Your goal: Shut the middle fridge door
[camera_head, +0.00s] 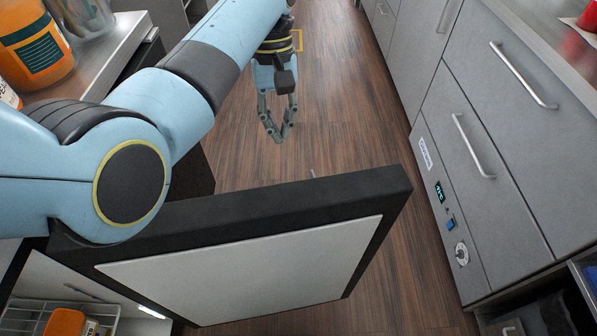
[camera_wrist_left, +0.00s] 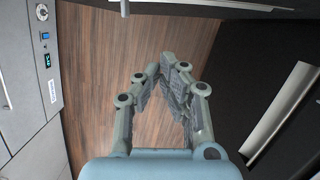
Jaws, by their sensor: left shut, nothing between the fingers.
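The fridge door (camera_head: 255,268) stands open at the bottom of the head view. It has a thick black edge and a white inner panel, and reaches out over the floor to the right. A small bit of metal shows just past its far top edge. My left arm passes over the door's left end. My left gripper (camera_head: 278,134) is beyond the door, above the floor, with its fingers shut and empty. It also shows in the left wrist view (camera_wrist_left: 163,65), apart from anything else. My right gripper is out of view.
Grey cabinets with bar handles (camera_head: 524,75) and a control panel (camera_head: 446,205) line the right side. A counter with an orange jar (camera_head: 33,45) is at upper left. A wire basket (camera_head: 25,314) shows in the open fridge at lower left. The wooden floor between is clear.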

